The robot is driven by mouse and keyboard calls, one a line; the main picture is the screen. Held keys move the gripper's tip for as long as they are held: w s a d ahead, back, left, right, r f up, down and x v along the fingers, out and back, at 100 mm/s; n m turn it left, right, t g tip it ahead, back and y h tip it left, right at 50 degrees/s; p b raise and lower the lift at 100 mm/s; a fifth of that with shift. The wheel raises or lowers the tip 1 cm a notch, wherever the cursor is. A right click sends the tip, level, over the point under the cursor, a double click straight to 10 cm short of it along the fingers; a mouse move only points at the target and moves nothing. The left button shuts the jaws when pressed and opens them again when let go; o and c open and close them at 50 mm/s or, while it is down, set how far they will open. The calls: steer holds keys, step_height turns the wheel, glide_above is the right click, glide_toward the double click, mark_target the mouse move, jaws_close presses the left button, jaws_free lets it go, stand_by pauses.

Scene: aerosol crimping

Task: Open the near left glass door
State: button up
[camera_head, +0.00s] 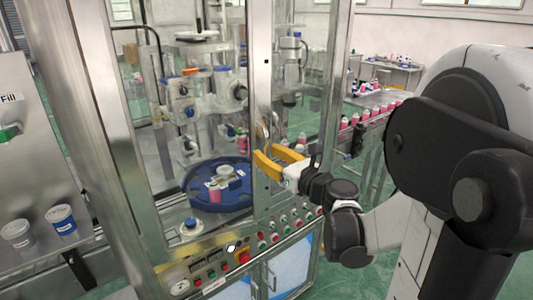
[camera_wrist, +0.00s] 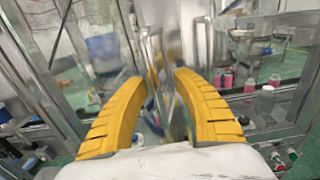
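The near left glass door (camera_head: 165,110) is a tall clear pane in a metal frame on the machine, and it looks shut. A vertical metal bar handle (camera_wrist: 147,48) stands between my gripper's fingers in the wrist view. My gripper (camera_head: 261,150) has two yellow fingers and is at the metal post on the door's right side. In the wrist view my gripper (camera_wrist: 158,82) is open, with its fingers apart on either side of the handle. I see no clear contact, and the handle's lower part is blurred.
Behind the glass is a blue round turntable (camera_head: 178,188) with cans. A control panel (camera_head: 215,268) with buttons lies below the door. A conveyor with pink cans (camera_head: 372,112) runs at right. A steel counter (camera_head: 20,245) with tubs stands at left.

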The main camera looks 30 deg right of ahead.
steer(key=s, duration=1.1)
steer(key=shift+s+d, duration=0.15)
steer(key=shift+s, duration=0.25)
steer(key=shift+r, duration=0.1)
